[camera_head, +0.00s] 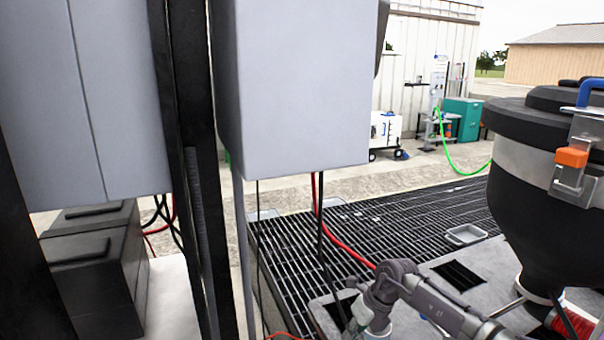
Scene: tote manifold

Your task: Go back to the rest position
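No gripper fingers can be made out in the head view. A grey jointed piece (384,289) with a silver tube (447,308) shows at the bottom, right of centre. I cannot tell whether it is part of an arm or a pipe fitting. Its lower end is cut off by the frame edge.
Grey cabinets (296,80) and a dark upright post (190,110) stand close on the left. A dark hopper (560,210) with an orange-tabbed latch (571,157) fills the right. Grating (420,225), crossed by a red hose (340,243), lies between; it is largely open.

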